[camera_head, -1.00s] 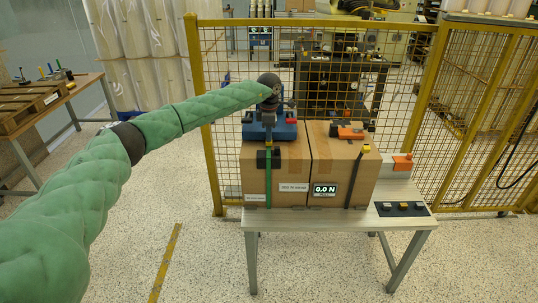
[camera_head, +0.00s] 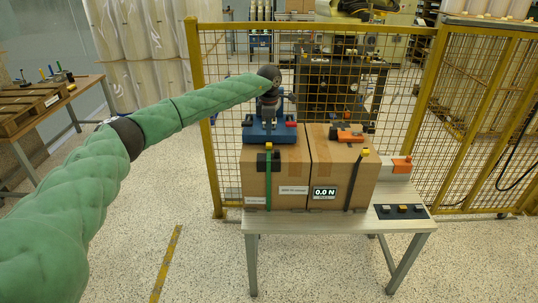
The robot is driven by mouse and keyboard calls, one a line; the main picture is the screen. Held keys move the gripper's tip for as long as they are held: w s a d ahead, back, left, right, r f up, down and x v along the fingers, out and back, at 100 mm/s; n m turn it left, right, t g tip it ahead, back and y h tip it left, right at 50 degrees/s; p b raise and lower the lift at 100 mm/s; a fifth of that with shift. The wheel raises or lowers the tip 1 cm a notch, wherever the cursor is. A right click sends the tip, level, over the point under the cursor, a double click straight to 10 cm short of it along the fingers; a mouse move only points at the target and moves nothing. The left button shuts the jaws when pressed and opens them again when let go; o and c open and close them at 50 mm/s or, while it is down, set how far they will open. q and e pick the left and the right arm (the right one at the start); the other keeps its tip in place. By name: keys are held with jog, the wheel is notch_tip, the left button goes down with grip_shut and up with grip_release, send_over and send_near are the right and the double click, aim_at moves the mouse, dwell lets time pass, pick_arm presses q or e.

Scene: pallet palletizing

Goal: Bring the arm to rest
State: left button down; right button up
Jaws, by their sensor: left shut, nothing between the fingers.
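My left arm, in a green padded sleeve, reaches in from the left to the bench. My left gripper (camera_head: 269,112) is at the dark wrist, over the left cardboard box (camera_head: 285,185), and is shut and empty. It is small and dark against the blue tool (camera_head: 258,131) on top of that box, and I cannot tell whether they touch. My right gripper is out of view.
A second box (camera_head: 333,170) stands beside the first, with an orange tool (camera_head: 347,133) on top and a 0.0 N display. The bench (camera_head: 310,221) also holds a button panel (camera_head: 402,211). A yellow mesh fence (camera_head: 413,105) stands behind. A side table is left.

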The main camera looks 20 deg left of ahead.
pick_arm(q)
jog(key=shift+r, duration=0.95)
